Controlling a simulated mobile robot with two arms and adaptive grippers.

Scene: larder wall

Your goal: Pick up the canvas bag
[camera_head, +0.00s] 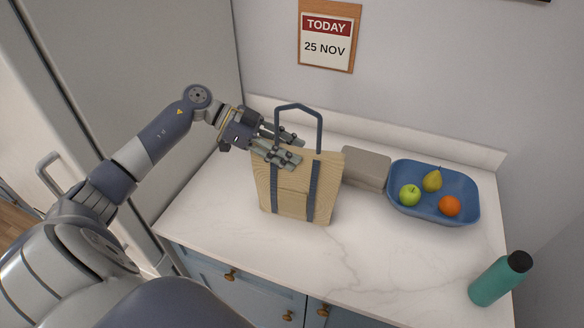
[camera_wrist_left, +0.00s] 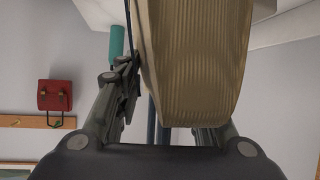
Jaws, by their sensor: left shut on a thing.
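The canvas bag (camera_head: 291,190) is tan with dark blue straps and a blue loop handle. It stands upright on the white marble counter in the head view. My left gripper (camera_head: 293,149) reaches in from the left at the top of the bag and is shut on it near the base of the handle. In the left wrist view the tan ribbed side of the bag (camera_wrist_left: 195,55) fills the space between the fingers (camera_wrist_left: 165,110). The exact contact of the fingertips is partly hidden by the bag. My right gripper is not in view.
A grey-brown box (camera_head: 366,168) stands just right of the bag. A blue bowl (camera_head: 455,216) holds a green apple, a pear and an orange. A teal bottle (camera_head: 494,284) is at the front right. The counter's front middle is clear. A tall grey panel (camera_head: 130,60) is at left.

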